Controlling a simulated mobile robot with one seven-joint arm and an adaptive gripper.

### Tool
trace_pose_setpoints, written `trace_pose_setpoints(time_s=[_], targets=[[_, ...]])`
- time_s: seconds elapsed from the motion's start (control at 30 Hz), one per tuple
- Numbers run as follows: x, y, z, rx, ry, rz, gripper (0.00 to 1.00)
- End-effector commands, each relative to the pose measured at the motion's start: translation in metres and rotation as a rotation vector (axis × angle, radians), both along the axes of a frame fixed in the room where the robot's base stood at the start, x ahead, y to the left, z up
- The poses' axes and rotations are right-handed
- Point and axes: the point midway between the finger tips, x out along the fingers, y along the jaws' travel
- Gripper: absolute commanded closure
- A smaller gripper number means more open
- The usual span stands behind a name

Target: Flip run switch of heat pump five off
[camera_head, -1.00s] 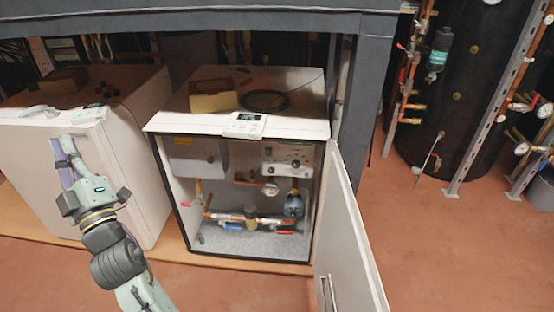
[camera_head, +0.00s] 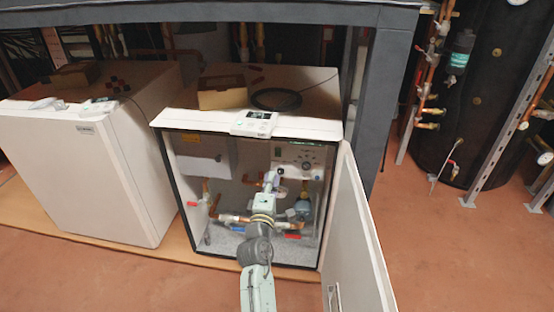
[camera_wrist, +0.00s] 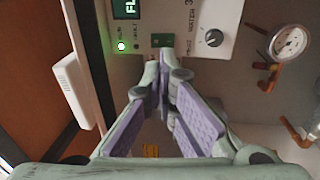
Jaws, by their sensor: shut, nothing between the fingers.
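The open heat pump (camera_head: 160,215) stands in the middle of the head view, its control panel (camera_head: 318,152) inside at upper right. Its number is not legible. In the wrist view the panel (camera_wrist: 198,12) shows a small dark green switch (camera_wrist: 162,40), a lit green lamp (camera_wrist: 121,46) and a black knob (camera_wrist: 213,38). I cannot read whether that switch is the run switch, nor its position. My gripper (camera_head: 272,175) is inside the cabinet opening, in front of the panel. In the wrist view its fingertips (camera_wrist: 161,62) are together and empty, just below the switch; contact cannot be told.
The open door (camera_head: 365,235) swings out at right. Copper pipes and valves (camera_head: 235,218) fill the lower cabinet. A pressure gauge (camera_wrist: 288,42) sits beside the panel. A closed white heat pump (camera_head: 75,175) stands left. Clear floor (camera_head: 440,250) lies to the right.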

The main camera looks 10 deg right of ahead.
Motion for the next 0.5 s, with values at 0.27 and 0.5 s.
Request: trace_pose_setpoints(time_s=[0.27, 0.5], targets=[[0.053, -0.022, 0.006, -0.001, -0.003, 0.000, 1.00], [0.079, -0.033, 0.010, 0.000, -0.002, 0.001, 1.00]])
